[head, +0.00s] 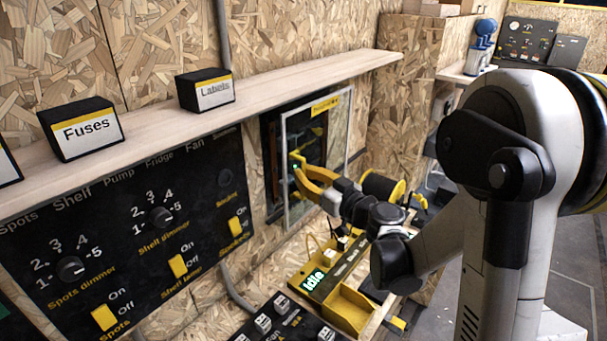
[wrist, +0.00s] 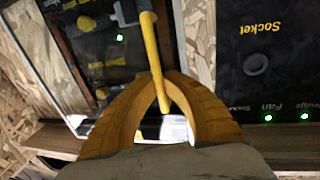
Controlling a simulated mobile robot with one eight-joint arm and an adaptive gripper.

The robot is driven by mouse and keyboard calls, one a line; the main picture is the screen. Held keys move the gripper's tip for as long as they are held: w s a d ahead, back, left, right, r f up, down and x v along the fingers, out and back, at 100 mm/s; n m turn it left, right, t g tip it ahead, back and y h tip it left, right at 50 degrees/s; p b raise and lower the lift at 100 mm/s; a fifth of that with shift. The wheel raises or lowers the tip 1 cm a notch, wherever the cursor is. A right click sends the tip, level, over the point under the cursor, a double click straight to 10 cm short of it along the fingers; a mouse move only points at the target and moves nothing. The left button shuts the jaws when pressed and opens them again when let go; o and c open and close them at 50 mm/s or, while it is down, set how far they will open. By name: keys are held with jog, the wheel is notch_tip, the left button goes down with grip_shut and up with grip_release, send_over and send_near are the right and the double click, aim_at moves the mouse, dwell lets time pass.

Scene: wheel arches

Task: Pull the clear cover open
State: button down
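The clear cover (head: 335,135) is a see-through panel in a pale frame, with a yellow label along its top, on the wall at centre in the head view. It stands over a dark box (head: 270,150). Its left edge looks set off from the box, so it appears a little ajar. A yellow bar handle (wrist: 150,45) runs between my fingers in the wrist view. My gripper (wrist: 165,78) is closed around it, with the fingertips at the bar. In the head view my gripper (head: 297,165) is at the cover's left side; the handle is hard to tell apart there.
A wooden shelf (head: 290,82) with "Fuses" (head: 82,128) and "Labels" (head: 206,90) boxes runs above. A black switch panel (head: 130,225) is on the wall to the left. A yellow tray (head: 350,308) and a black switch board (head: 290,322) lie below my gripper.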

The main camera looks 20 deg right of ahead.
jog(key=w+d, duration=0.8)
jog(key=d, duration=0.4)
jog(key=w+d, duration=0.9)
jog(key=d, duration=0.2)
jog(key=shift+d+b, duration=0.35)
jog(key=shift+b, duration=0.05)
jog(key=c, duration=1.5)
grip_release()
jog(key=shift+s, duration=0.1)
jog(key=v, duration=1.1)
jog(key=shift+s, duration=0.35)
jog(key=shift+d, duration=0.15)
